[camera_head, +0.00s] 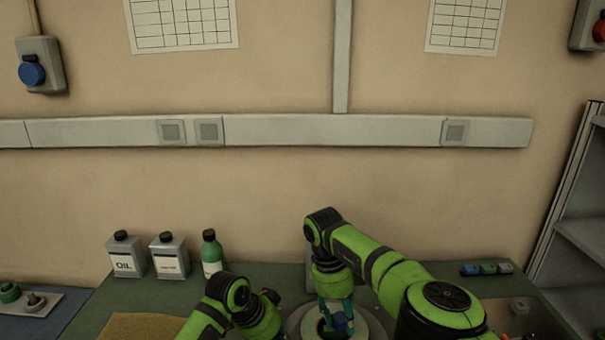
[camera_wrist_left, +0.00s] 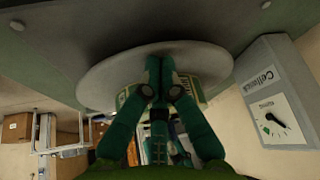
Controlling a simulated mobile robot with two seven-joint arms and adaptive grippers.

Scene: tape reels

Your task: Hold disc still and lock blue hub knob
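The grey disc (camera_head: 375,329) lies at the bottom edge of the head view, partly cut off. The blue hub knob (camera_head: 340,322) shows small at its middle. My right gripper (camera_head: 337,321) points down over the hub with its teal fingers apart, one on each side of the knob; I cannot tell if they touch it. In the left wrist view the disc (camera_wrist_left: 105,83) spans the upper middle. My left gripper (camera_wrist_left: 160,66) has its fingertips together there, at or against the disc, with nothing seen between them; contact is unclear. In the head view my left gripper is mostly hidden.
An oil can (camera_head: 125,256), a second can (camera_head: 169,257) and a green bottle (camera_head: 211,253) stand at the back left. Small coloured blocks (camera_head: 487,269) lie at the back right beside a grey shelf (camera_head: 580,240). A grey box with a dial (camera_wrist_left: 275,95) is close by in the left wrist view.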

